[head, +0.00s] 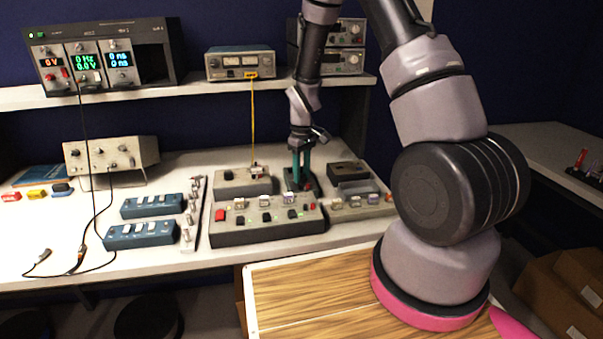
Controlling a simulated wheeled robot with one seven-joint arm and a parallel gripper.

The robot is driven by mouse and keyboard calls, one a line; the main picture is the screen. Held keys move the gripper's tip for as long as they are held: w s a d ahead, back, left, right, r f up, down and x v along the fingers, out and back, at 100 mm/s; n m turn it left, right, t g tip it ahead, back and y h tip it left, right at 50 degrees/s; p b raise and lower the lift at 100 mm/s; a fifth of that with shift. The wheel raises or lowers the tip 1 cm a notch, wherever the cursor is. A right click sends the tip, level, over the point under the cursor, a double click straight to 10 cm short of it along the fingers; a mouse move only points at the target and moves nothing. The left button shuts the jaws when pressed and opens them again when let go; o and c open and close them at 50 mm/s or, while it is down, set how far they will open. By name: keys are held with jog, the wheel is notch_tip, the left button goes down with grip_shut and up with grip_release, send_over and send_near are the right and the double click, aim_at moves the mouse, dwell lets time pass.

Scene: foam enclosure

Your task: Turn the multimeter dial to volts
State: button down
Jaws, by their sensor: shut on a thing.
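My gripper (301,168) points straight down with its teal fingers over a small dark green box (311,187) on the bench. The fingers are closed in on the top of this box, at what seems to be its dial. The dial itself is hidden by the fingers, so its setting cannot be read. I cannot tell for sure that this box is the multimeter. A rack of instruments (100,45) on the shelf has lit displays, and its left one reads about 0 V.
A grey box (230,187) with a yellow cable stands left of my gripper. A long button panel (268,232) lies in front, and a grey unit with a dark top (348,172) to the right. Blue switch boxes (140,234) are further left. The shelf (200,93) runs behind.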

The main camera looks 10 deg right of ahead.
aim_at(303, 176)
jog(key=m, duration=0.4)
jog(key=shift+m, duration=1.9)
jog(key=c, duration=0.5)
grip_release()
jog(key=shift+c, duration=0.2)
jog(key=shift+r, duration=0.1)
notch_tip(303, 176, up, 11)
jog(key=shift+d+f, duration=0.15)
jog(key=shift+f, duration=0.05)
jog(key=shift+r, duration=0.1)
